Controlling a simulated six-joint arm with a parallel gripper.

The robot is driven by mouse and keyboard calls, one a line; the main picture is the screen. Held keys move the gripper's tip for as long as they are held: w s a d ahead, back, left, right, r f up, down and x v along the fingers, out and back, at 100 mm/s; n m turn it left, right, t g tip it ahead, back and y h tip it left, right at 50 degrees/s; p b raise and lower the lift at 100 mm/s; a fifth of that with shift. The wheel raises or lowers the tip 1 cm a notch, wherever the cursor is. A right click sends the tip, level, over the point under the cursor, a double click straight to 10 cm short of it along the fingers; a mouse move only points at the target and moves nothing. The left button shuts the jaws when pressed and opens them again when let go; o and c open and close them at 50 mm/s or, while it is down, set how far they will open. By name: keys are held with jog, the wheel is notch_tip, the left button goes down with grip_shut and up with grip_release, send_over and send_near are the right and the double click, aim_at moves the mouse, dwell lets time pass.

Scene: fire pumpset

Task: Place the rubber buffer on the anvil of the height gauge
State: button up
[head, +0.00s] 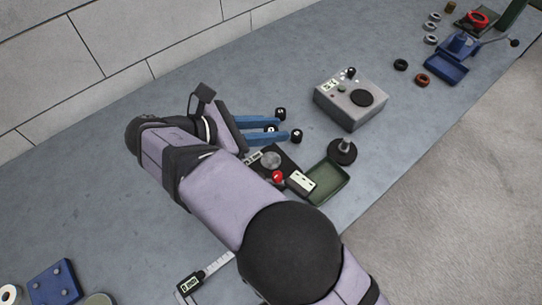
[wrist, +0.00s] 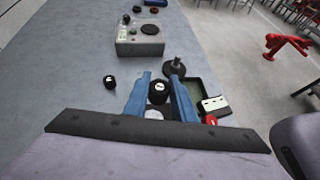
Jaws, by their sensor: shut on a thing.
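My gripper (head: 284,127) has two blue fingers shut on a black rubber buffer (head: 270,128) with a white mark. In the wrist view the held buffer (wrist: 158,86) sits between the fingers, just back from their tips. The height gauge (head: 302,182) has a white display, a red knob and a dark base below the gripper in the head view. A silver disc (head: 271,160), which looks like its anvil, also shows in the wrist view (wrist: 153,114), partly hidden by my gripper. The held buffer is apart from the disc in the head view; its height is unclear.
Another buffer (head: 280,113) stands beside the upper finger, and one (head: 296,137) near the lower fingertip. A green tray (head: 328,182), a black round stand (head: 342,152) and a grey tester (head: 350,100) lie right.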

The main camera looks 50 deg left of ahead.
aim_at(271, 160)
jog(key=shift+f+p, duration=0.35)
jog(key=shift+f, duration=4.55)
jog(key=shift+f, duration=0.1)
jog(key=o, duration=1)
jog(key=b+v, duration=0.1)
jog(key=v, duration=1.1)
